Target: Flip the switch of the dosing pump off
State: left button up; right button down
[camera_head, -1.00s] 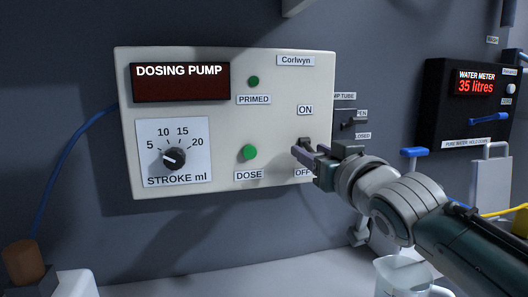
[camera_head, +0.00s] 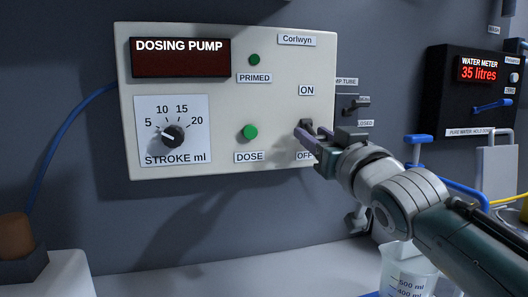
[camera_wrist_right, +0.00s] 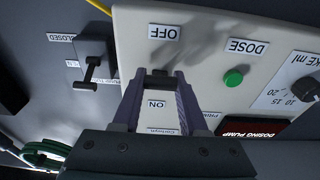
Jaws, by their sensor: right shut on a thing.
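The dosing pump (camera_head: 228,190) is a cream panel on the wall with a dark, blank display (camera_head: 180,64). Its switch (camera_head: 307,125) is a small dark toggle between the ON label (camera_head: 306,90) and the OFF label (camera_head: 304,155). My right gripper (camera_head: 304,135) is at the switch, its purple-grey fingers partly hiding it. In the right wrist view, which is upside down, the switch (camera_wrist_right: 158,77) sits between the fingertips of the gripper (camera_wrist_right: 159,88), shut on it. Which way the toggle leans I cannot tell. My left gripper is not in view.
The panel also has a green DOSE button (camera_head: 250,132), a PRIMED lamp (camera_head: 254,60) and a stroke knob (camera_head: 173,135). A dark valve lever (camera_head: 354,106) is close to its right. A water meter (camera_head: 478,90) and a measuring jug (camera_head: 406,272) are further right.

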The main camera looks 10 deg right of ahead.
dwell(0.3)
jog(key=shift+c, duration=2.2)
grip_release()
jog(key=s+f, duration=0.1)
jog(key=s, duration=0.8)
jog(key=shift+s+d+f, duration=0.2)
jog(key=shift+s+f, duration=0.05)
jog(key=shift+s, duration=0.15)
